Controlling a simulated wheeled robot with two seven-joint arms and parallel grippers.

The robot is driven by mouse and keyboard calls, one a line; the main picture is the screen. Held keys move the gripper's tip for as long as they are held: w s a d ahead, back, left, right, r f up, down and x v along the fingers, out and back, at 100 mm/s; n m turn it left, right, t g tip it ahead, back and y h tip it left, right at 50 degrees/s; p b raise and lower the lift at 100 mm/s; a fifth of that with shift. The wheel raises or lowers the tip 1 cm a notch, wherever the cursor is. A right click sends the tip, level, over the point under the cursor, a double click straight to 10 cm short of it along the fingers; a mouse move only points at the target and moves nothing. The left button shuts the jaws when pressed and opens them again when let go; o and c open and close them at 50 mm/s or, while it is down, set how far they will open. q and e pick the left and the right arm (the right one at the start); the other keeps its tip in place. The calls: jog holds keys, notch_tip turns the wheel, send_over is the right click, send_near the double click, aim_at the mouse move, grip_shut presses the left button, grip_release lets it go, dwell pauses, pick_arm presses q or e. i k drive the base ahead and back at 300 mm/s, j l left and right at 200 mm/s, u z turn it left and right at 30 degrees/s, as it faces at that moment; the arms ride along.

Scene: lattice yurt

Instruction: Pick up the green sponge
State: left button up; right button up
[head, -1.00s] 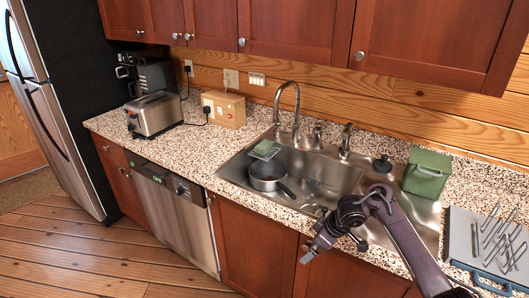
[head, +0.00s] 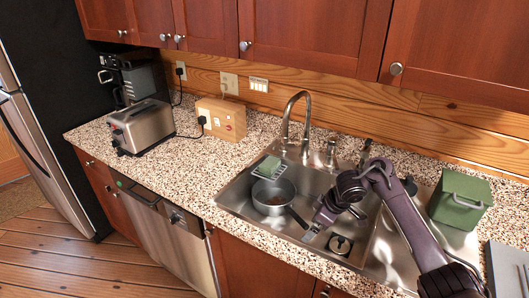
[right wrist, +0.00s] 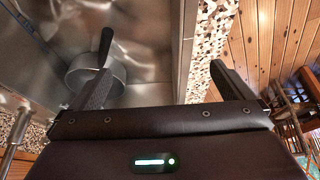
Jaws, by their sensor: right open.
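The green sponge (head: 269,164) lies at the back left corner of the sink, on what looks like a small grey holder, just behind a pot. My right gripper (head: 312,232) is over the front of the sink, to the right of and nearer than the sponge, apart from it. In the right wrist view, my right gripper (right wrist: 166,82) has its two fingers spread with nothing between them. The sponge cannot be made out in the right wrist view. My left gripper is not in view.
The metal pot (head: 273,197) stands in the left basin, handle toward my right gripper; it also shows in the wrist view (right wrist: 96,82). The faucet (head: 288,122) rises behind the sink. A green canister (head: 460,200) stands right; a toaster (head: 141,126) and wooden box (head: 222,119) stand left.

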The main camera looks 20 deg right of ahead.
aim_at(269, 168)
jog(key=i+l, duration=0.15)
jog(key=i, duration=1.1)
